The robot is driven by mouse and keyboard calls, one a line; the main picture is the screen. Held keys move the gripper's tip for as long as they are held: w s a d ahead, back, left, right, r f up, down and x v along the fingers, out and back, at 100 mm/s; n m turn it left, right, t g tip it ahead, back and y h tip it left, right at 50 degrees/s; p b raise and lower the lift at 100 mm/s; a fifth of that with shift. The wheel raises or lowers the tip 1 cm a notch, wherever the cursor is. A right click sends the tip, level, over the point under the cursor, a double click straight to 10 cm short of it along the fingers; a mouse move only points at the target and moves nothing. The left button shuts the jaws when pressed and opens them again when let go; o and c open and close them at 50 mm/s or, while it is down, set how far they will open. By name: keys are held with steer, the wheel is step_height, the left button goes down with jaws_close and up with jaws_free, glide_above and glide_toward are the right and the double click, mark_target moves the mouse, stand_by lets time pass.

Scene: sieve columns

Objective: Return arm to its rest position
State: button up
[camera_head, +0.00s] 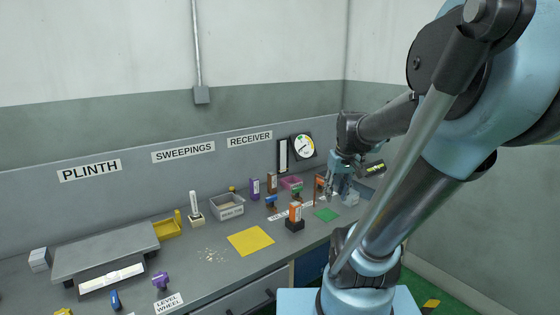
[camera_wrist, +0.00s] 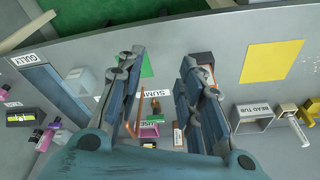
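My gripper (camera_head: 338,190) hangs from my arm at the right of the head view, above the right end of the grey bench (camera_head: 215,270). In the wrist view my gripper (camera_wrist: 162,62) has its two fingers well apart. The space between the fingers holds nothing; bench items show beyond it. A green square (camera_wrist: 148,66) lies on the bench behind the fingers, and the same green square (camera_head: 326,215) shows just left of and below the gripper in the head view. My arm is extended out over the bench.
A yellow square (camera_head: 250,241), a bead tub (camera_head: 228,207), an orange-and-black block (camera_head: 295,217) and a pink bin (camera_head: 291,183) stand or lie left of the gripper. A round dial (camera_head: 303,147) is at the back wall. A raised grey plinth (camera_head: 105,250) is at left.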

steer(key=s+f+m, duration=0.2)
steer(key=s+f, duration=0.5)
steer(key=s, duration=0.5)
steer(key=shift+d+h, duration=0.25)
steer(key=shift+h, duration=0.15)
steer(key=shift+w+f+g, duration=0.2)
steer(key=shift+w+g, duration=0.1)
steer(key=shift+w, duration=0.2)
stand_by(0.4)
